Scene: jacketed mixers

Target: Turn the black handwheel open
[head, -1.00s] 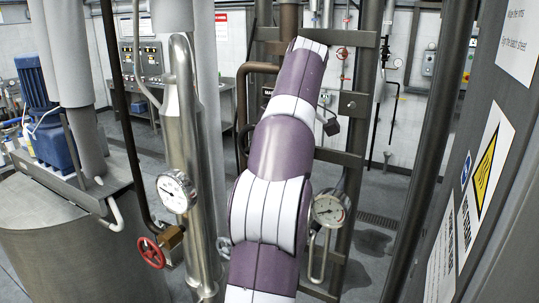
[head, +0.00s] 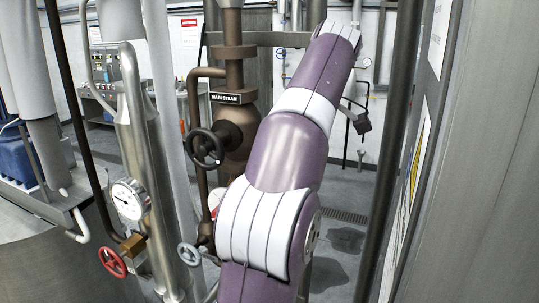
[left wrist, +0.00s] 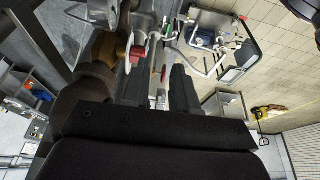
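The black handwheel (head: 204,148) is in the left-centre of the head view. It sits on the left side of a brown valve body (head: 236,128) with a "MAIN STEAM" plate (head: 226,98). Its rim and spokes show, and nothing touches it. A purple and white arm of mine rises just right of the valve; its gripper is not visible there. In the left wrist view, my left gripper (left wrist: 159,88) has two dark fingers apart, with no held object visible between them. I cannot make out the black handwheel in that view. My right gripper is not in view.
A red handwheel (head: 112,262) and a white gauge (head: 129,199) are at lower left, beside a steel column (head: 148,160). A small grey handwheel (head: 189,254) is below the valve. A dark post (head: 392,130) and a grey panel (head: 490,160) stand close on the right.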

